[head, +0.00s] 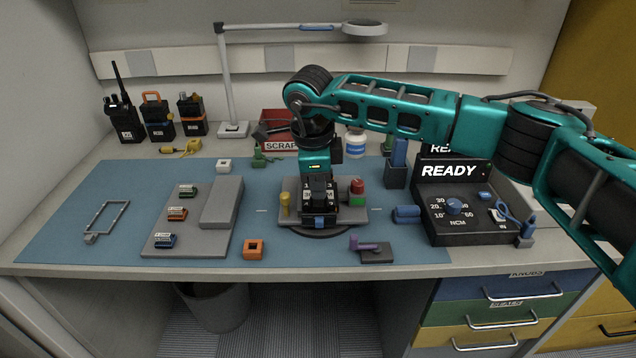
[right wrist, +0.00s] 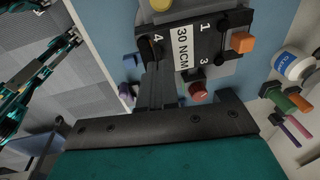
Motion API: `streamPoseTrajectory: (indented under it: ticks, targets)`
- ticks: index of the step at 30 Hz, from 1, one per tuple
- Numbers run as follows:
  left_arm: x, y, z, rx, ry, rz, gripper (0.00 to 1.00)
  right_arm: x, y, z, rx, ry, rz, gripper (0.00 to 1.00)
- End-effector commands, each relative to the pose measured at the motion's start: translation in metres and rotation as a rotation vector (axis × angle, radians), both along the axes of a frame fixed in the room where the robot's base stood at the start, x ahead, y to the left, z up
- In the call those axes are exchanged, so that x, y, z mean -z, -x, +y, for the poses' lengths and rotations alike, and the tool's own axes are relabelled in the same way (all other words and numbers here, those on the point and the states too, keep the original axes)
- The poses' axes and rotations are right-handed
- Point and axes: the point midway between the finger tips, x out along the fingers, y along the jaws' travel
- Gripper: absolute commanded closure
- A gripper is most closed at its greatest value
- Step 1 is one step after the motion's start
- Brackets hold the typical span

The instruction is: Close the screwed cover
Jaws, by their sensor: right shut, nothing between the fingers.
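The black cover (right wrist: 208,42) carries a white "30 NCM" label and corner numbers; 1, 3 and 4 are readable in the right wrist view. It lies on a grey fixture (head: 339,212) on the round turntable. In the head view the cover (head: 320,203) is partly hidden by my right gripper (head: 318,182), which points down over it. In the right wrist view my gripper's fingers (right wrist: 157,68) are shut and empty, at or just above the corner marked 4. I cannot tell whether they touch a screw there. My left gripper is not in view.
The fixture also holds a yellow knob (head: 285,199) and a red-and-green piece (head: 357,190). A torque station reading "READY" (head: 455,212) stands right. A grey tray (head: 165,243) with small labelled modules, an orange square (head: 254,249) and a purple tool (head: 366,245) lie on the blue mat (head: 110,190).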

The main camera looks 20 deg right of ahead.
Motion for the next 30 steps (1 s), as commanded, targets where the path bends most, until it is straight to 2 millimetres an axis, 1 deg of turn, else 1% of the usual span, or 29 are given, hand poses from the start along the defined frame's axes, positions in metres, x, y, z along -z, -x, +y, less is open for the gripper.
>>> streamPoseTrajectory:
  ticks: [1,2,13,16,20,21,23,27,30]
  targets:
    - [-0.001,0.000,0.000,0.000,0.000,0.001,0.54,0.006,0.003,-0.001,-0.001,0.005,0.015,1.00]
    - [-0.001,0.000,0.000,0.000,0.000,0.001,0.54,0.005,0.003,-0.001,-0.001,0.006,0.016,1.00]
    - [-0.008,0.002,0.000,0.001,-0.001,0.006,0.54,-0.012,0.002,-0.001,-0.001,0.004,0.010,1.00]
    - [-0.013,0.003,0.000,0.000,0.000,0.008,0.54,-0.022,0.002,0.000,-0.001,0.004,0.010,1.00]
    - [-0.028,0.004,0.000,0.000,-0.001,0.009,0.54,-0.045,0.003,0.001,0.000,0.004,0.013,1.00]
    - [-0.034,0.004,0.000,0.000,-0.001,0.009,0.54,-0.054,0.004,0.002,0.000,0.005,0.013,1.00]
    - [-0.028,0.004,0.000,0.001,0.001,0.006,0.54,-0.062,0.005,0.004,-0.001,0.005,0.010,1.00]
    - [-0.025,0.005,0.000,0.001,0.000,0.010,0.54,-0.094,0.010,0.008,-0.001,0.005,0.009,1.00]
    - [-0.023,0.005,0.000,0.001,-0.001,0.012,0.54,-0.113,0.013,0.010,0.000,0.004,0.010,1.00]
